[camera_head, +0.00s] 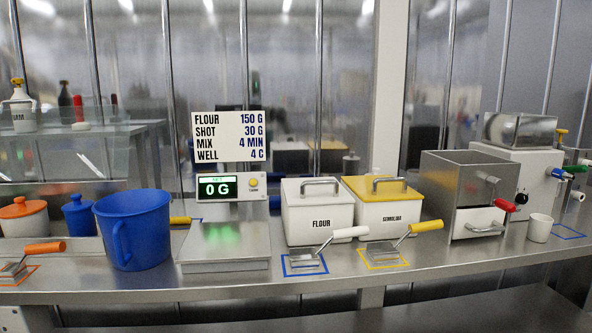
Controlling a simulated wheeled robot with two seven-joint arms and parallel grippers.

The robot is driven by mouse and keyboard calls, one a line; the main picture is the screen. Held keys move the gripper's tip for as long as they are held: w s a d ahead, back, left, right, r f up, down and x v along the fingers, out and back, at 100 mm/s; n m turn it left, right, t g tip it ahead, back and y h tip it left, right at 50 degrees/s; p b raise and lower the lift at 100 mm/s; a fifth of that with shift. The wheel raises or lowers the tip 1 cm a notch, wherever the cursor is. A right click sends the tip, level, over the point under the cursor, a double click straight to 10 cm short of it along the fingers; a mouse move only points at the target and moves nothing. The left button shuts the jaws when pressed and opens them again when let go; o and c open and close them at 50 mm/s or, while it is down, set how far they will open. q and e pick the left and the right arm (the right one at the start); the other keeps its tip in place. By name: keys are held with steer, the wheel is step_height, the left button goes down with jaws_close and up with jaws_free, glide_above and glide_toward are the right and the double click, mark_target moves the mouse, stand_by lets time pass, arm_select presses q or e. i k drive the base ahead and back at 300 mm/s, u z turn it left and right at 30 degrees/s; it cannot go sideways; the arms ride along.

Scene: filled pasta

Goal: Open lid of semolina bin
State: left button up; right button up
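The semolina bin (384,219) is a white box labelled SEMOLINA on the steel counter, right of centre. Its yellow lid (362,187) lies on top, closed, with a grey metal bar handle (389,181). Neither of my grippers shows in the head view, so I cannot see whether they are open or shut.
The white-lidded flour bin (320,228) stands close on the left. A yellow-handled scoop (388,256) and a white-handled scoop (308,263) lie in front. A grey metal machine (463,190) stands to the right. A scale (226,245) and blue jug (143,228) are further left on the counter (230,285).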

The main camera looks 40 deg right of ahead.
mark_target(380, 187)
steer(key=u, duration=1.5)
steer(key=k, duration=1.2)
steer(key=z, duration=2.35)
steer(key=i, duration=0.1)
steer(key=u, duration=0.45)
